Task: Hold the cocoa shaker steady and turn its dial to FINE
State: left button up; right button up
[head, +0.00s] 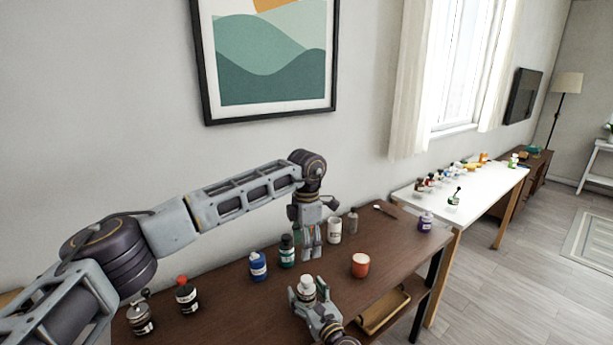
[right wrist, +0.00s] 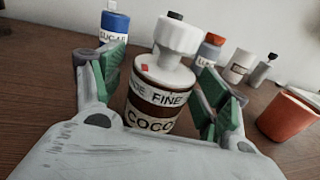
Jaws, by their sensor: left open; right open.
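The cocoa shaker (head: 306,285) stands upright on the brown table, and its white top and brown label show large in the right wrist view (right wrist: 152,118). A band under the white knob (right wrist: 178,38) reads "FINE", with part of another word to its left. A red mark shows above the band, left of "FINE". My right gripper (head: 308,290) is open, its green-padded fingers on both sides of the shaker (right wrist: 165,85); contact cannot be told. My left gripper (head: 311,252) is open, pointing down behind the shaker, apart from it.
An orange cup (head: 360,265) stands right of the shaker.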

jog(key=shift+s+d, duration=0.1)
jog(key=shift+s, duration=0.1)
jog(key=v, duration=1.1)
jog(key=shift+s, duration=0.25)
dwell(0.4)
jog(key=shift+d, duration=0.15)
jog(key=shift+s, duration=0.1)
